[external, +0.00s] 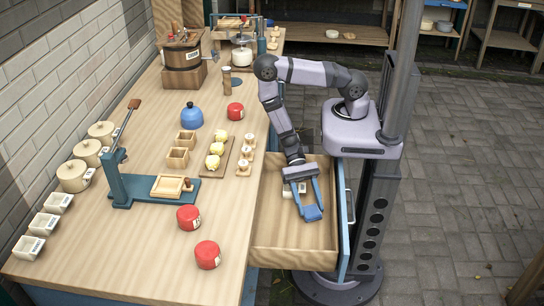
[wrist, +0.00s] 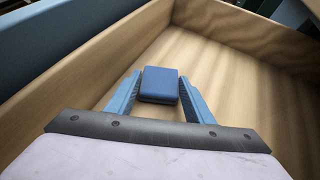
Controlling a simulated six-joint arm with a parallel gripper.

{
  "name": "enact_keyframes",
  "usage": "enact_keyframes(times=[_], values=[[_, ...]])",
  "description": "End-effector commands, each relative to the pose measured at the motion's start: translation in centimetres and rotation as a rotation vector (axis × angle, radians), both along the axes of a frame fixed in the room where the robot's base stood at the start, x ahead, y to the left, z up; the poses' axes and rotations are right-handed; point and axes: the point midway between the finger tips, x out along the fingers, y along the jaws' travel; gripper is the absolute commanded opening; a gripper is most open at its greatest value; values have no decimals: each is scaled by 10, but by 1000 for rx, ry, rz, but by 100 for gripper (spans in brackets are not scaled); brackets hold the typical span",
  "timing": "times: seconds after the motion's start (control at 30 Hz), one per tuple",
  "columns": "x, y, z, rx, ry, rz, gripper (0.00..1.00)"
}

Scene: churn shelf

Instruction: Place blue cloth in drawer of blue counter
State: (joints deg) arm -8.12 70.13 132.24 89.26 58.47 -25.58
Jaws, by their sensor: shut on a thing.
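The blue cloth (external: 313,214) is a small folded block. In the wrist view the cloth (wrist: 160,86) sits between the tips of my two blue fingers. My gripper (external: 311,208) points down into the open drawer and is shut on the cloth. The drawer (external: 290,233) is pulled out from the counter's right side, with light wood walls and a blue front. In the wrist view the drawer's wooden walls (wrist: 45,88) surround the cloth. I cannot tell whether the cloth touches the drawer floor.
A small white item (external: 294,189) shows in the drawer beside my gripper, partly hidden. Red tins (external: 208,254) stand on the counter near the drawer. A blue press-like stand (external: 150,188), pale yellow lumps on a board (external: 229,158) and a blue kettle (external: 192,118) are farther left.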

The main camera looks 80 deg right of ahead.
Motion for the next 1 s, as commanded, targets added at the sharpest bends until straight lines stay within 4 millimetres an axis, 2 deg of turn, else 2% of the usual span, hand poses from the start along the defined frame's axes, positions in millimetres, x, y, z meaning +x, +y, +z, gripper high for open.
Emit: enact_keyframes(times=[0.27,0.3,0.37,0.9,1.0], values=[[0,0,-3,0,0,0,26],[0,0,-2,0,0,0,52],[0,0,-2,0,0,0,66],[0,0,3,0,0,0,66],[4,-5,5,1,-1,-4,66]])
